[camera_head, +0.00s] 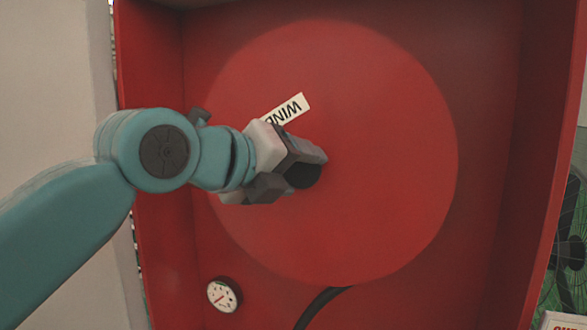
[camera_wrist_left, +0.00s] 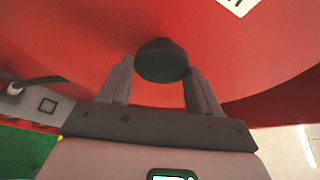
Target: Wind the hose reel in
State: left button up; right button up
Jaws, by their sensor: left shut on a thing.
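The hose reel is a large round red disc (camera_head: 390,130) inside a red cabinet (camera_head: 490,200). It carries a white label reading "WIND" (camera_head: 288,108), partly covered by my gripper. A dark round knob (camera_head: 304,176) sits on the disc. My left gripper (camera_head: 312,165) is shut on this knob. In the left wrist view the knob (camera_wrist_left: 162,60) is between the two grey fingers (camera_wrist_left: 160,85). A black hose (camera_head: 322,303) comes out at the disc's lower edge. My right gripper is in neither view.
A round white gauge (camera_head: 222,295) is at the cabinet's lower left. The cabinet's side walls stand left and right of the disc. A pale wall (camera_head: 60,90) is at the left. A partly cut-off sign (camera_head: 565,321) is at the lower right.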

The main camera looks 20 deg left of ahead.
pick_arm(q)
jog(key=shift+a+r, duration=0.1)
jog(key=shift+r, duration=0.15)
jog(key=o, duration=1.2)
jog(key=shift+o, duration=1.4)
jog(key=shift+w, duration=0.1)
jog(key=shift+w+f, duration=0.1)
jog(key=shift+f, duration=0.1)
jog(key=shift+s+r, duration=0.1)
jog(key=shift+s, duration=0.3)
jog(key=b+v, duration=0.1)
jog(key=v, duration=1.4)
jog(key=shift+s, duration=0.35)
